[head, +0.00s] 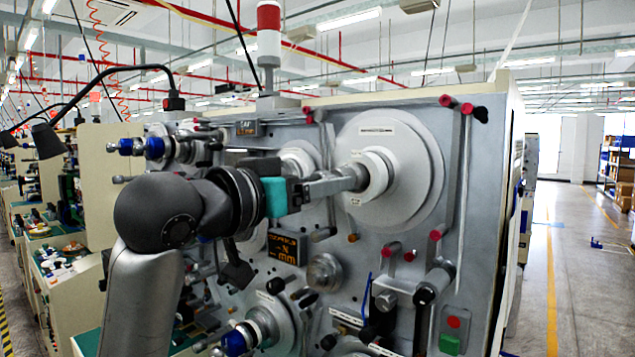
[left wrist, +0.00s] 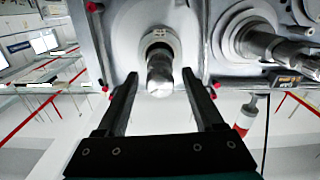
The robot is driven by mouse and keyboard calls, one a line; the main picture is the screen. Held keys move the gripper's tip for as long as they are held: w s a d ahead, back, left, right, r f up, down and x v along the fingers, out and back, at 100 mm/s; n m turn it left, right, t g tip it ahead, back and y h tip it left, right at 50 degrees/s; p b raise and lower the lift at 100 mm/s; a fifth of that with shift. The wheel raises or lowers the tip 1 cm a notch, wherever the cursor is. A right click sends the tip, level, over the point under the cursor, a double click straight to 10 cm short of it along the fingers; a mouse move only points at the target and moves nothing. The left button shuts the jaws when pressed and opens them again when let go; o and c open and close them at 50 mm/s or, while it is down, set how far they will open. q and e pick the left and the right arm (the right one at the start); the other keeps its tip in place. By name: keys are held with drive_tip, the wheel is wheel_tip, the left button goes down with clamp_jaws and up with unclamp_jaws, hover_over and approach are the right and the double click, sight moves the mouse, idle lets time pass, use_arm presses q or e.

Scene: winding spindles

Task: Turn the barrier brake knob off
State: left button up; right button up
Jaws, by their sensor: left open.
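My left gripper (head: 345,180) reaches in from the left toward the large grey disc (head: 415,170) on the machine's front panel. Its fingers overlap the white hub (head: 377,174) in the head view. In the left wrist view, my left gripper (left wrist: 159,76) is open, with the rounded metal end of a spindle (left wrist: 159,80) showing between the spread fingers. A gap is visible on both sides, and I cannot tell whether either finger touches it. No readable label tells me which part is the barrier brake knob. My right gripper is not in view.
Red-tipped posts (head: 467,108) stick out at the panel's upper right. A digital display (head: 283,248) sits below my arm. Blue-ended spindles (head: 153,148) project at the left. A green button (head: 449,344) is low right.

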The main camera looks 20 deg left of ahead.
use_arm(q)
clamp_jaws()
idle(0.4)
drive_tip(key=shift+n, duration=0.3)
drive_tip(key=n, duration=0.5)
drive_tip(key=shift+n, duration=0.3)
drive_tip(key=n, duration=0.5)
drive_tip(key=shift+r+n, duration=0.1)
drive_tip(key=shift+n, duration=0.5)
unclamp_jaws()
drive_tip(key=shift+s, duration=0.1)
